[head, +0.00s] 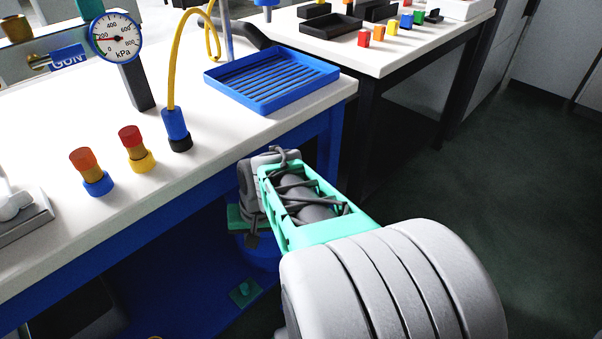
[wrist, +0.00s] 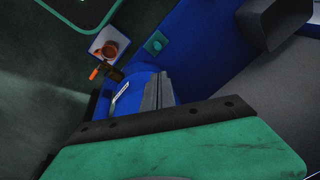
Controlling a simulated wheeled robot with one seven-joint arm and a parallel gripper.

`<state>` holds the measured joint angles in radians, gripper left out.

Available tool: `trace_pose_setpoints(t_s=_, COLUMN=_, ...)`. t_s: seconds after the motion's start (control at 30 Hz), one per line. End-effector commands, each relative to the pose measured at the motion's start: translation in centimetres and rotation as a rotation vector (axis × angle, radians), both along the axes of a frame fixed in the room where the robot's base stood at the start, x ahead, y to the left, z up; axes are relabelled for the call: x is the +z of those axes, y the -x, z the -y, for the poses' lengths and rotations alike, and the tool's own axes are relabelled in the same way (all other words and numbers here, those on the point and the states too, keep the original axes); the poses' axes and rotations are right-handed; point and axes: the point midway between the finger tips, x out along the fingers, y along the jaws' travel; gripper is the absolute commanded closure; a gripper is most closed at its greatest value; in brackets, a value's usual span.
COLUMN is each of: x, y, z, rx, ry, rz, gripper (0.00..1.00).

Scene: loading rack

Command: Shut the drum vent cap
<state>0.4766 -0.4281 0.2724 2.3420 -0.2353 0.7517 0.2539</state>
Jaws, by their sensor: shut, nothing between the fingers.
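The blue drum (wrist: 135,84) stands below my gripper in the wrist view, partly covered by the gripper. A little of the blue drum (head: 265,253) also shows in the head view, beneath the end of my arm. My gripper (wrist: 158,92) is shut and empty, its grey fingers together over the drum. In the head view my gripper (head: 252,240) hangs beside the blue bench, mostly hidden by my wrist. A small dark fitting with an orange handle (wrist: 97,71) is at the drum's edge. I cannot make out the vent cap or whether it is open.
A white bench top (head: 230,140) holds a blue ribbed tray (head: 272,78), a pressure gauge (head: 115,38) and coloured plugs. A small teal block (head: 244,291) lies on the blue lower shelf. An orange cup (wrist: 109,48) sits on a pale square. Dark floor is clear at right.

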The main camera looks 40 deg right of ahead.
Motion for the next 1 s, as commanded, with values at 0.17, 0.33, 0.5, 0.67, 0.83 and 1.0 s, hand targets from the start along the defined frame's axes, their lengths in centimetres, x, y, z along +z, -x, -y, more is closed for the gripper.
trace_pose_setpoints(t_s=0.17, x=7.2, y=0.4, z=9.0, rx=-0.438, ry=-0.149, rz=0.073, gripper=1.00)
trace_pose_setpoints(t_s=0.33, x=10.4, y=2.5, z=15.8, rx=-0.777, ry=-0.273, rz=0.168, gripper=1.00)
trace_pose_setpoints(t_s=0.5, x=11.1, y=3.9, z=18.7, rx=-0.925, ry=-0.331, rz=0.221, gripper=1.00)
trace_pose_setpoints(t_s=0.67, x=9.5, y=3.3, z=18.8, rx=-0.934, ry=-0.336, rz=0.224, gripper=1.00)
trace_pose_setpoints(t_s=0.83, x=6.4, y=1.6, z=18.7, rx=-0.932, ry=-0.336, rz=0.222, gripper=1.00)
trace_pose_setpoints(t_s=1.0, x=3.1, y=-0.3, z=18.6, rx=-0.930, ry=-0.335, rz=0.221, gripper=1.00)
